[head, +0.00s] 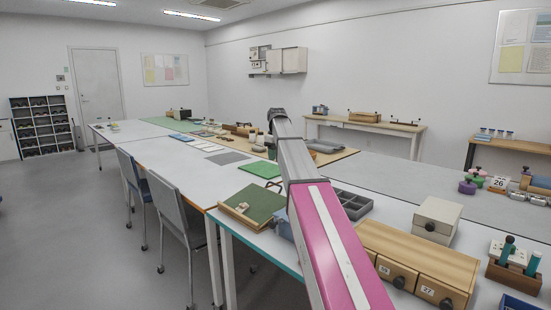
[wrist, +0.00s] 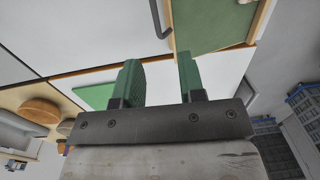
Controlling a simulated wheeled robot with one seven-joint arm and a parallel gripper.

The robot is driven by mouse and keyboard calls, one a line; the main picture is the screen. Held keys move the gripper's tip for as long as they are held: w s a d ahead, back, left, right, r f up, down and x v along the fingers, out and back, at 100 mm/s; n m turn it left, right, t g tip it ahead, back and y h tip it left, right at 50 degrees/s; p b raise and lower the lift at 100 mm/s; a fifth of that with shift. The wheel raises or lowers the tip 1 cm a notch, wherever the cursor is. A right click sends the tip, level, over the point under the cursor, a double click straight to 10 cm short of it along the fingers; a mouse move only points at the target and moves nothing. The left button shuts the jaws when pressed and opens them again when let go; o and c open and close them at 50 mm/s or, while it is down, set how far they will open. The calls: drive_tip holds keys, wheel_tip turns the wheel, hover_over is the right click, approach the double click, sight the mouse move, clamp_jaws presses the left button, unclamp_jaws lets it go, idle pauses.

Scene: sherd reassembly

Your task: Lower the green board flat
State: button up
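The green board (head: 256,204) with a pale wooden edge lies near the front edge of the white table in the head view, left of my arm. It appears to slope slightly, but I cannot tell how its underside is held. Part of it shows at the top of the wrist view (wrist: 205,22), beyond my right-hand finger. My gripper (wrist: 159,78) has its two green fingers apart with nothing between them. Its fingers are apart from the board in the picture. In the head view my arm hides the fingers.
A flat green mat (head: 261,169) lies farther back; it also shows in the wrist view (wrist: 95,96). A grey compartment tray (head: 352,203), a wooden drawer box (head: 418,258) and a pale box (head: 437,220) stand right of my arm. A chair (head: 180,217) stands left of the table.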

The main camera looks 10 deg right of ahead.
drive_tip(key=shift+r, duration=0.1)
clamp_jaws()
drive_tip(key=shift+t+h, duration=0.3)
drive_tip(key=shift+h, duration=0.3)
drive_tip(key=f, duration=1.2)
drive_tip(key=shift+w+a, duration=0.15)
drive_tip(key=shift+w, duration=0.2)
drive_tip(key=shift+w+d+f, duration=0.2)
drive_tip(key=shift+d+f, duration=0.1)
drive_tip(key=shift+f, duration=0.85)
drive_tip(key=shift+w+d+f, duration=0.2)
drive_tip(key=shift+d+f, duration=0.15)
drive_tip(key=shift+f, duration=0.75)
drive_tip(key=shift+w+d+f, duration=0.2)
drive_tip(key=shift+d+f, duration=0.1)
drive_tip(key=shift+f, duration=0.85)
